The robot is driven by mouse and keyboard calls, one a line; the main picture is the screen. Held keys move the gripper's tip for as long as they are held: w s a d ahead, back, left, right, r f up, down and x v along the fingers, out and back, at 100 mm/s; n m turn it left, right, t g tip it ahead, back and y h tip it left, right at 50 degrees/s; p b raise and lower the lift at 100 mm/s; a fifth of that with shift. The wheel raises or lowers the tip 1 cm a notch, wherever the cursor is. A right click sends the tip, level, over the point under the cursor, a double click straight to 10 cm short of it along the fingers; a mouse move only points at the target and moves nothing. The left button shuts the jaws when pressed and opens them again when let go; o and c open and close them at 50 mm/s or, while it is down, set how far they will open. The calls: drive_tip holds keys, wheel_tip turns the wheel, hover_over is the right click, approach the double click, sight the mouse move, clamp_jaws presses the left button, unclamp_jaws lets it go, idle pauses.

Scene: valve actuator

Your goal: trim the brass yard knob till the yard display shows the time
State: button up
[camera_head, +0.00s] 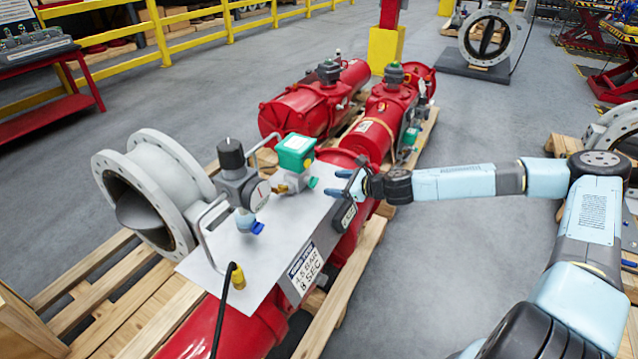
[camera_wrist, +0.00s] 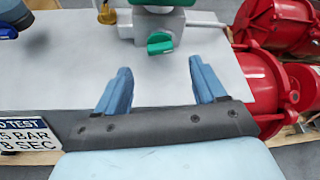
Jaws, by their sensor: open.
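My gripper (camera_head: 343,184) is at the right edge of the grey plate on the red actuator. In the wrist view its two blue fingers (camera_wrist: 160,84) stand apart with nothing between them. A small brass piece (camera_head: 281,188), perhaps the brass knob, sits left of my gripper, low on the green-topped unit (camera_head: 296,150). It shows at the top of the wrist view (camera_wrist: 106,12), beyond the left finger, apart from it. A dark oval panel (camera_head: 348,214) on the plate's side, below my gripper, may be the display; I cannot read it. A test sign (camera_head: 306,270) reads 8 SEC.
A green handle (camera_wrist: 160,43) lies ahead of the fingers, between them and the unit. A black-topped regulator with a gauge (camera_head: 240,175) and a metal loop handle (camera_head: 207,235) stand farther left on the plate (camera_head: 262,262). Red cylinders (camera_head: 385,125) lie behind.

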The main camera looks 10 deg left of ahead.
sight(316, 183)
drive_tip(key=x, duration=0.7)
drive_tip(key=shift+w+a+f, duration=0.1)
drive_tip(key=shift+a+f, duration=0.05)
drive_tip(key=shift+a, duration=0.15)
drive_tip(key=shift+c, duration=0.2)
drive_tip(key=c, duration=1)
drive_tip(key=n+t, duration=0.2)
drive_tip(key=n, duration=0.1)
drive_tip(key=shift+s+a+f, duration=0.1)
drive_tip(key=shift+s+f, duration=0.05)
drive_tip(key=shift+s, duration=0.1)
drive_tip(key=o, duration=1)
drive_tip(key=shift+o, duration=0.2)
drive_tip(key=shift+s, duration=0.1)
drive_tip(key=v, duration=1.3)
drive_tip(key=shift+d+r, duration=0.25)
drive_tip(key=shift+d, duration=0.05)
drive_tip(key=shift+s, duration=0.1)
